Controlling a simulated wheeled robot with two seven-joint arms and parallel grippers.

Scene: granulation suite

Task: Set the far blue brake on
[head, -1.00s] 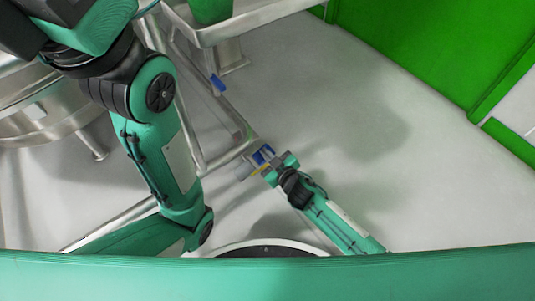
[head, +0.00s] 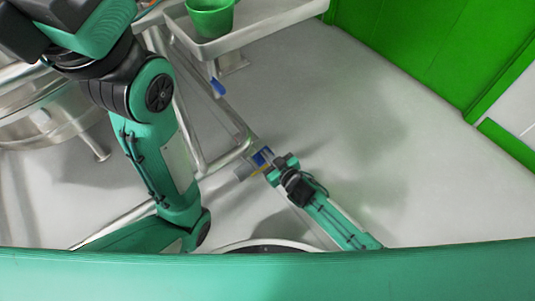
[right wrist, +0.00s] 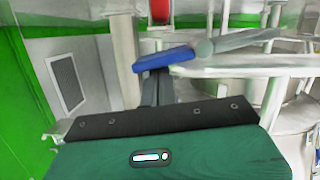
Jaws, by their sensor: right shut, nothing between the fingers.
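Two blue brake pedals show on the steel frame in the head view. The farther one (head: 217,86) is up the frame, below the tray corner, away from my right gripper. The nearer one (head: 261,157) is at the frame's near corner. My right gripper (head: 269,165) is right at this nearer pedal, shut and empty. In the right wrist view a blue pedal (right wrist: 165,60) lies just beyond the tips of the closed dark fingers (right wrist: 156,88); whether they touch it I cannot tell. My left arm crosses the left side; its gripper is out of frame.
The steel frame (head: 228,112) carries a tray (head: 265,22) with a green bucket (head: 210,18). A round steel vessel (head: 45,115) stands at left. Green panels (head: 430,45) bound the far right. The grey floor (head: 340,120) right of the frame is clear.

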